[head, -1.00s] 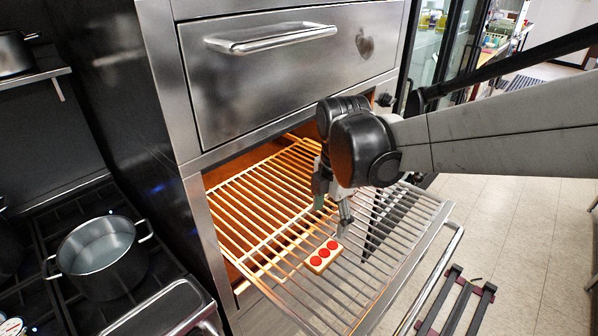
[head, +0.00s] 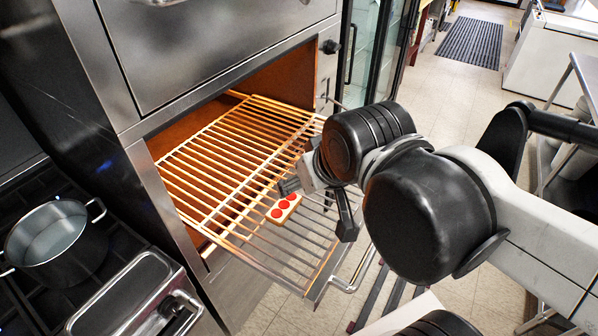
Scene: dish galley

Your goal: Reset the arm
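My gripper (head: 319,207) is in the middle of the head view, above the pulled-out oven rack (head: 228,160). Its two dark fingers are spread apart with nothing between them. A small tan block with red round spots on top (head: 275,217) lies on the rack, just below and left of the fingers. My arm reaches in from the right and hides part of the rack's right side.
The open oven (head: 165,140) is at centre left, with a closed drawer (head: 200,45) above it. A pot (head: 60,250) stands on the stove at left. A metal lidded pan (head: 125,290) is at lower left.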

